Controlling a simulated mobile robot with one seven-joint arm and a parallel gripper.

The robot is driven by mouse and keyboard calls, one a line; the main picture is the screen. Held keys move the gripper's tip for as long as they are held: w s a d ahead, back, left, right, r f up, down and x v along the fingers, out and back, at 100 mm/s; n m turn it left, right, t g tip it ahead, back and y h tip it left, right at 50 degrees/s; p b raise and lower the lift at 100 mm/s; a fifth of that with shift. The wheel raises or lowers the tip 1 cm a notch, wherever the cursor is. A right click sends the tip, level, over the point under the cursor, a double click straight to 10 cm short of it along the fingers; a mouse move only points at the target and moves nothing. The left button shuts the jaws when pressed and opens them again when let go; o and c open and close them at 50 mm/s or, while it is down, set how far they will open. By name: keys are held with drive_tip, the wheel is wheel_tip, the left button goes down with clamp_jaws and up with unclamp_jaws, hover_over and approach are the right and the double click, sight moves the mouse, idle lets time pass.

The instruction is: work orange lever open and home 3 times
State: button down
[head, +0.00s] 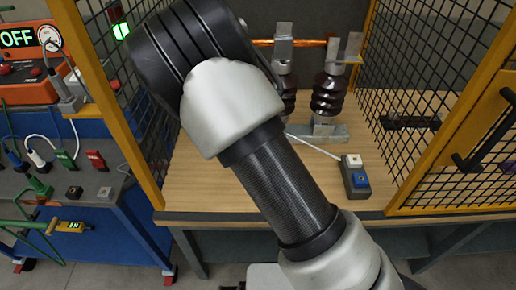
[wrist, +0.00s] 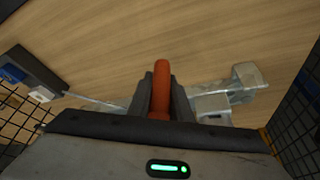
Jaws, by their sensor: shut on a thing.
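The orange lever (wrist: 162,75) stands in the middle of the wrist view, its rounded end pointing up the picture. My gripper (wrist: 162,98) is shut on it, with one dark finger on each side. The lower part of the lever is hidden by the gripper body. In the head view my own arm hides the lever and the gripper. The isolator's dark brown ribbed insulators (head: 329,94) stand on a grey metal base (head: 325,132), with a copper-coloured bar (head: 303,42) across the top. Metal parts of the frame (wrist: 245,85) show right of the gripper in the wrist view.
A small box with blue and white buttons (head: 355,177) sits on the wooden bench (head: 227,191), joined by a pale rod or cable. Mesh walls with yellow posts (head: 145,165) close in both sides. A blue bench with plugs and an OFF sign (head: 17,39) stands left.

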drive_tip(key=shift+w+a, duration=0.2)
drive_tip(key=shift+a, duration=0.1)
drive_tip(key=c, duration=1.6)
unclamp_jaws()
drive_tip(key=p+v, duration=0.3)
drive_tip(key=v, duration=1.4)
drive_tip(key=shift+s+r, duration=0.1)
drive_tip(key=shift+r, duration=0.1)
